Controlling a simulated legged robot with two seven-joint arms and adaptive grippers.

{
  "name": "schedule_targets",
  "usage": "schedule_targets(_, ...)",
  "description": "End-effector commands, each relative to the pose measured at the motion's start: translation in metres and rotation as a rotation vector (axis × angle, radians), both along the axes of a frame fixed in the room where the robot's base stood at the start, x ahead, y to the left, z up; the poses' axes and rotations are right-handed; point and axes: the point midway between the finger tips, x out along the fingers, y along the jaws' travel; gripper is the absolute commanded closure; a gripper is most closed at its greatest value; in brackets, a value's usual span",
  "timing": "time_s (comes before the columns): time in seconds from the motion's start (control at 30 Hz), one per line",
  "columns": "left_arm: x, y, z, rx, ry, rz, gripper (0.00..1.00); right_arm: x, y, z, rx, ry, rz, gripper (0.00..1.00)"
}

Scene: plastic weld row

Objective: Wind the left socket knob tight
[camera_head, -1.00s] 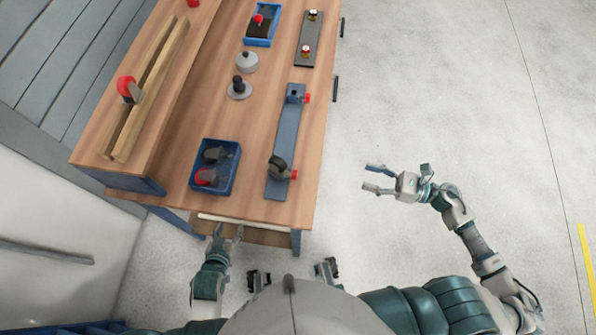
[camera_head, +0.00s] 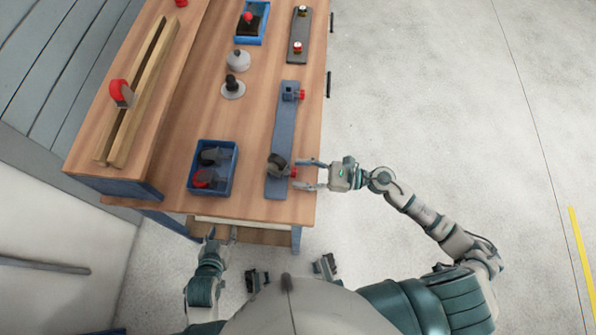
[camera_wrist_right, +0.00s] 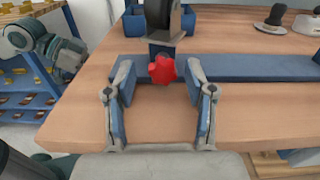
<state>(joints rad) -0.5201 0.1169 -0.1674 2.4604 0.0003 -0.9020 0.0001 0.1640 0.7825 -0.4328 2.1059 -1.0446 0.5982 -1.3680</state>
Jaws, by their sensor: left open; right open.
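A long blue-grey rail (camera_head: 284,130) lies on the bench with a socket at each end. The near socket holds a dark upright part (camera_head: 277,162) and has a red knob (camera_head: 293,172) on its right side. In the right wrist view this red knob (camera_wrist_right: 162,69) sits between the fingers of my right gripper (camera_wrist_right: 160,82), with gaps on both sides. My right gripper (camera_head: 307,175) is open at the bench's right edge. The far socket (camera_head: 289,92) has a red knob (camera_head: 301,95). My left gripper (camera_head: 221,236) is open below the bench's near edge.
A blue bin (camera_head: 213,168) with dark and red parts stands left of the rail. Grey round pieces (camera_head: 232,87), a dark plate (camera_head: 300,38) and another blue tray (camera_head: 250,24) lie farther back. Wooden strips (camera_head: 140,90) run along the left. Open floor lies right.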

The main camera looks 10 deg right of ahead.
Motion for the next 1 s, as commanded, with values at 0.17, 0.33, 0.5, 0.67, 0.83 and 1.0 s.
schedule_targets(0.17,-0.004,-0.003,-0.002,0.009,0.029,0.000,0.45,0.003,0.007,0.000,0.005,0.000,-0.001,0.45)
schedule_targets(0.33,-0.005,-0.001,-0.003,0.005,0.034,0.000,0.45,0.004,0.011,-0.001,0.000,0.001,0.000,0.45)
schedule_targets(0.5,-0.004,0.001,-0.004,0.007,0.034,0.002,0.45,0.003,0.014,-0.001,-0.004,0.001,0.001,0.65)
schedule_targets(0.67,-0.004,0.001,-0.004,0.007,0.034,0.002,0.45,0.003,0.015,-0.001,-0.004,0.001,0.000,1.00)
schedule_targets(0.83,-0.004,0.002,-0.004,0.007,0.033,0.003,0.45,0.003,0.012,0.000,0.002,0.002,0.001,1.00)
schedule_targets(1.0,-0.004,0.002,-0.004,0.007,0.034,0.003,0.45,0.003,0.011,0.000,0.003,0.005,0.000,1.00)
